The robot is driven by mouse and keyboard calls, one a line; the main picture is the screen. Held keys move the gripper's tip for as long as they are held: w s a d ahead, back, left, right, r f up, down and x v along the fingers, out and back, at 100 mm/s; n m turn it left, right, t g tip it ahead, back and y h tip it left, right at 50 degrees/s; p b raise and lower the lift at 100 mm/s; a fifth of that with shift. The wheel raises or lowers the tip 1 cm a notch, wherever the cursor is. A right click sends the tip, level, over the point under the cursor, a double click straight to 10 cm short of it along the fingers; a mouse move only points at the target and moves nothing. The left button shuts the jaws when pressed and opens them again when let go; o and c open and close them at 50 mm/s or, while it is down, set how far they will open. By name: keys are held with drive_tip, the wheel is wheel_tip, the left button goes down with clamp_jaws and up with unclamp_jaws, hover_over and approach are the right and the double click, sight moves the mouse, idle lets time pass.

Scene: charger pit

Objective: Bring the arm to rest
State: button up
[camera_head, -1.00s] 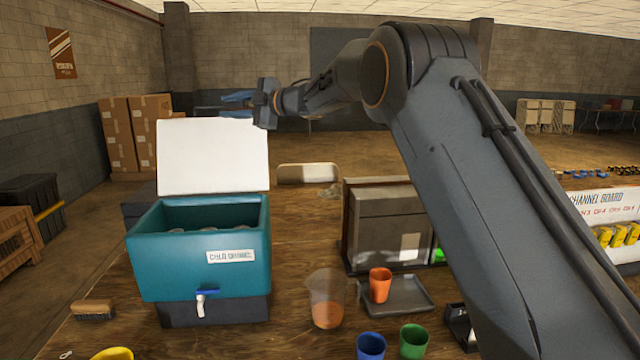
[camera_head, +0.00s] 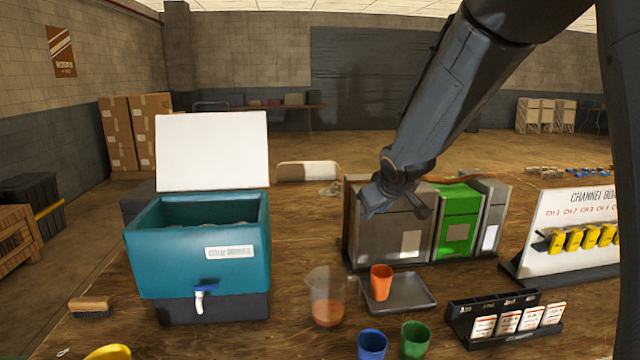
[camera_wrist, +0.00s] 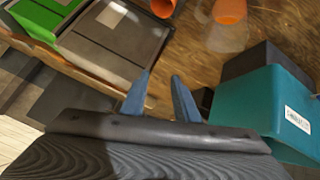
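My gripper (camera_head: 390,205) hangs above the table, in front of the grey bins at the middle of the head view. In the wrist view my gripper (camera_wrist: 160,98) shows two blue fingers standing apart, with nothing between them. It is open and empty. My arm comes down from the upper right of the head view and is bent. The lower part of the arm runs out of the frame on the right.
A teal cooler (camera_head: 145,240) with its white lid (camera_head: 212,152) up stands left.

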drive_tip(key=s+d+f+m+g, duration=0.1)
drive_tip(key=s+f, duration=0.3)
drive_tip(key=s, duration=0.6)
drive_tip(key=s+d+f+m+g, duration=0.2)
drive_tip(key=s+f+g, duration=0.2)
drive_tip(key=s, duration=0.6)
drive_tip(key=s+d+f+m+g, duration=0.2)
drive_tip(key=s+f, duration=0.2)
drive_tip(key=s, duration=0.6)
drive_tip(key=shift+s+d+f+h+b, duration=0.15)
drive_tip(key=shift+s+h+b, duration=0.15)
